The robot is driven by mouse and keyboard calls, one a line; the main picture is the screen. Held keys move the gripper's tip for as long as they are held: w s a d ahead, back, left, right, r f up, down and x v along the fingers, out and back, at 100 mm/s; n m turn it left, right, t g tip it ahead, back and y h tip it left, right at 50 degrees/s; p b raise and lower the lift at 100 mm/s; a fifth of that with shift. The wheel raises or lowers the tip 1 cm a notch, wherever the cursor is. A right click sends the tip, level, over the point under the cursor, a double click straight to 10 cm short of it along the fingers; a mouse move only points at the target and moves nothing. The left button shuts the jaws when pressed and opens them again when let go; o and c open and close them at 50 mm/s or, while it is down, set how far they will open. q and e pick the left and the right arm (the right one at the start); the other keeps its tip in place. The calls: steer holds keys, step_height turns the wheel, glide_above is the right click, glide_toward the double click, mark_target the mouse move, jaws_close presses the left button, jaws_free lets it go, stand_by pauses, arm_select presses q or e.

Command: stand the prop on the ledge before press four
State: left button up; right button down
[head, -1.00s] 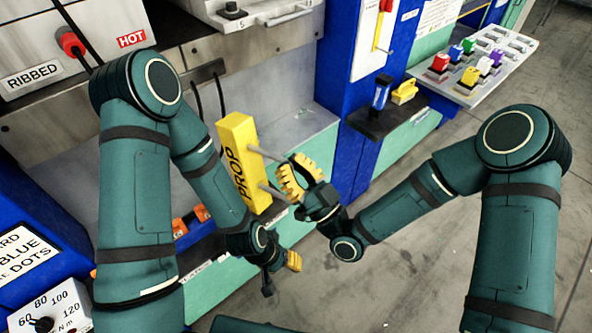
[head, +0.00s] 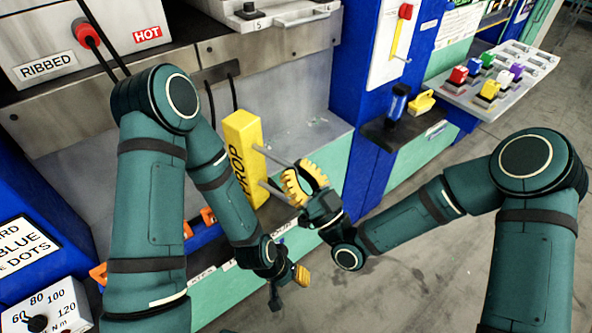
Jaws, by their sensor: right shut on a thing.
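The prop (head: 243,160) is a tall yellow block marked PROP. It is upright with a slight lean, in front of the pale press bay and ledge (head: 318,142). I cannot tell whether its foot touches anything. My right gripper (head: 298,184), with yellow fingers, is shut on the prop at the grey bars on its right side. My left gripper (head: 290,278) hangs low in front of the machine, below the prop and apart from it. Its fingers are small and partly hidden, so its opening is unclear.
A dark shelf (head: 386,134) to the right holds a blue bottle (head: 397,102) and a yellow object (head: 421,103). A tray (head: 462,100) of coloured knobs sticks out farther right. Orange items (head: 208,217) lie low behind my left arm. A torque dial box (head: 48,310) is at lower left.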

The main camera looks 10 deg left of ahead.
steer(key=shift+f, duration=0.1)
steer(key=c, duration=1)
jaws_free()
steer(key=v, duration=1.2)
steer(key=w+d+f+m+g+h, duration=0.2)
steer(key=f+m+h, duration=0.1)
steer(key=f+h, duration=0.4)
steer(key=w+d+f+m+g+h, duration=0.1)
steer(key=d+f+m+g+h, duration=0.3)
steer(key=f, duration=0.6)
steer(key=s+d+f+m+g+h, duration=0.4)
steer(key=s+d+f+m+h, duration=0.1)
steer(key=s, duration=0.3)
steer(key=shift+d+f+m+g+h, duration=0.4)
steer(key=shift+d+m+h, duration=0.2)
steer(key=shift+d+m, duration=0.25)
